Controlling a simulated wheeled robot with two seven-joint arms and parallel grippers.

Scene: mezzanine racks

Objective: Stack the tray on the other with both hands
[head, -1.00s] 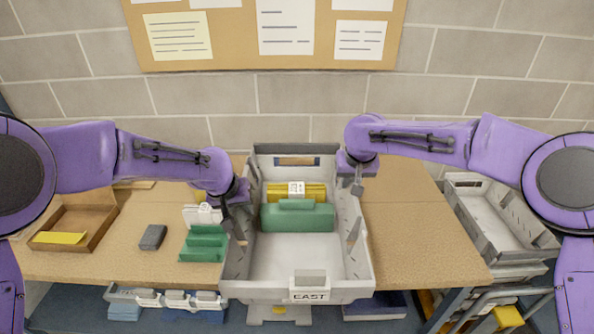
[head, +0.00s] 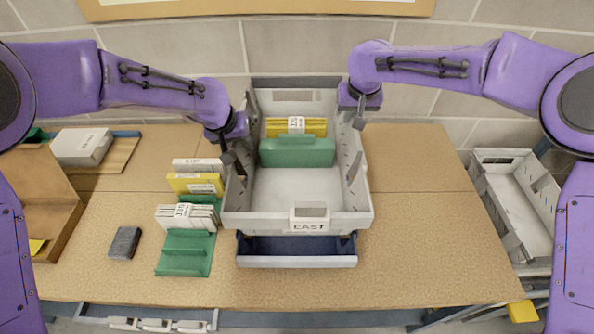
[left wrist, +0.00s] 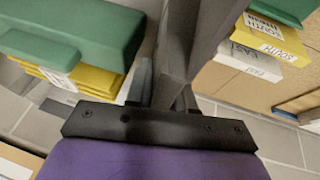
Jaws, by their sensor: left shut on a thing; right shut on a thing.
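A light grey tray with an EAST label (head: 236,222) is held level at its two side walls. It carries a green block (head: 297,152) and a yellow banded bundle (head: 283,127). A dark blue tray (head: 297,247) sits on the table below it, mostly hidden; only its front shows, and I cannot tell whether the two touch. My left gripper (head: 228,157) is shut on the grey tray's left wall. My right gripper (head: 358,121) is shut on its right wall. The left wrist view shows the green block (left wrist: 85,30) and yellow bundle (left wrist: 95,85) beside the wall.
Left of the trays stand a green rack (head: 183,262) with white and yellow packs, a dark grey block (head: 125,242) and an open brown box (head: 62,225). Another grey tray (head: 515,205) is off the table's right side. The table (head: 420,220) right of the trays is clear.

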